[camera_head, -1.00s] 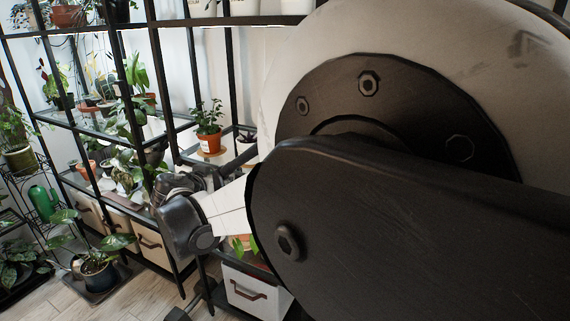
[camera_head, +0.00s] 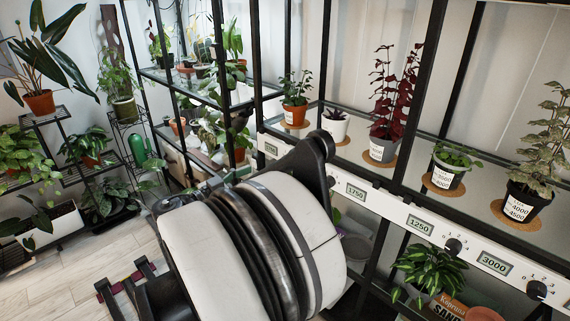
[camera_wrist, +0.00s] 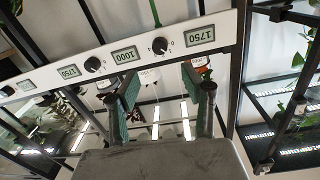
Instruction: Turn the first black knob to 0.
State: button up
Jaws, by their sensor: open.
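A second black knob (camera_wrist: 92,64) sits further left. My gripper (camera_wrist: 162,80) is open and empty, its green-padded fingers apart. In the picture the fingertips lie just below the first knob, apparently not touching it. In the head view my arm hides the gripper and the first knob.
The white rail (camera_head: 385,207) runs along the shelf front, with more knobs (camera_head: 453,246) to the right. Potted plants stand on the shelf above, including a red-leaved one (camera_head: 385,130). A green plant (camera_head: 428,270) stands below. Black shelf posts flank the rail. Floor (camera_head: 60,285) shows at lower left.

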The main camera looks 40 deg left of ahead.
aim_at(284, 162)
jog(key=w, duration=0.3)
jog(key=w+d+b, duration=0.1)
jog(key=w, duration=0.3)
jog(key=w+d+b, duration=0.1)
jog(key=w, duration=0.3)
jog(key=shift+w, duration=0.15)
jog(key=shift+c, duration=0.2)
grip_shut()
jog(key=shift+n, duration=0.3)
jog(key=n, duration=0.3)
jog(key=shift+n, duration=0.3)
jog(key=shift+f+n, duration=0.1)
jog(key=shift+n, duration=1.8)
